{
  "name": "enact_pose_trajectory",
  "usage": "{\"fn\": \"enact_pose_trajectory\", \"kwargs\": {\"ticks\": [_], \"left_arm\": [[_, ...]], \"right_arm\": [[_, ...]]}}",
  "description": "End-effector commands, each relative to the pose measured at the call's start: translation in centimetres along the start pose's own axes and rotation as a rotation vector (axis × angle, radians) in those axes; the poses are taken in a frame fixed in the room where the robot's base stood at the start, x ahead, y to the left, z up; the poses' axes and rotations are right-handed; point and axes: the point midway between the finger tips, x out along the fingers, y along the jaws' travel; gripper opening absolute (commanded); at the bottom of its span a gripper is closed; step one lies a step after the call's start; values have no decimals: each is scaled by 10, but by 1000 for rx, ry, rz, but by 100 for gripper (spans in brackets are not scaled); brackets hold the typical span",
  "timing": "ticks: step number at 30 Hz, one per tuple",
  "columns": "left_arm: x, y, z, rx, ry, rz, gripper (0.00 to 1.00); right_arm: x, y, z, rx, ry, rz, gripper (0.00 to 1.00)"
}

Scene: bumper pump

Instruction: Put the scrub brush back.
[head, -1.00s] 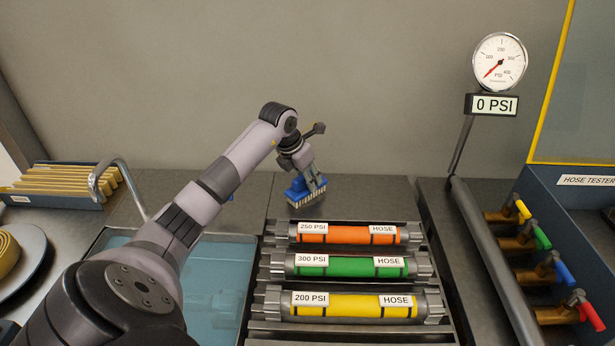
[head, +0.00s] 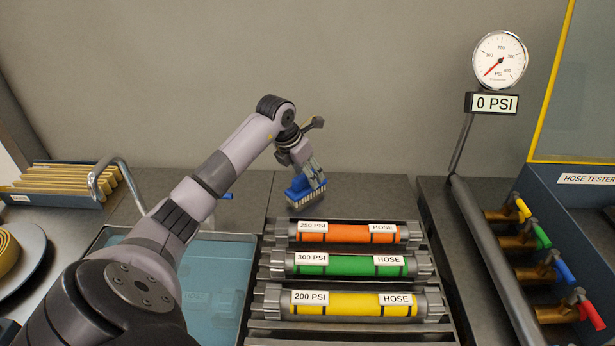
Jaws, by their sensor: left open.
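The scrub brush (head: 297,190) has a blue body and pale bristles. It is at the counter's back, just behind the rack of hoses. My left gripper (head: 315,182) is open, with its fingers pointing down at the brush and partly covering it. Whether the fingers touch the brush I cannot tell. My right gripper is not in view.
A rack holds orange (head: 350,233), green (head: 350,265) and yellow (head: 352,304) hoses in front of the brush. A water-filled sink (head: 215,290) is left of it. A gauge (head: 500,60) reading 0 PSI and coloured valves stand right. The counter behind the sink is mostly clear.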

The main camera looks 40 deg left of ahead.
Motion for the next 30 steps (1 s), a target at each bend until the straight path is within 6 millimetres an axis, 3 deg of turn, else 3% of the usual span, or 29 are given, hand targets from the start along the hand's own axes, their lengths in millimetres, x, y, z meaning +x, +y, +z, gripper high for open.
{"fn": "enact_pose_trajectory", "kwargs": {"ticks": [9,15,30], "left_arm": [[-69,1,0,2,-2,4,50],[-97,0,0,2,0,2,50],[-109,0,1,1,1,0,50]], "right_arm": [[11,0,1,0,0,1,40],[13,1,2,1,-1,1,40],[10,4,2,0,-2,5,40]]}}
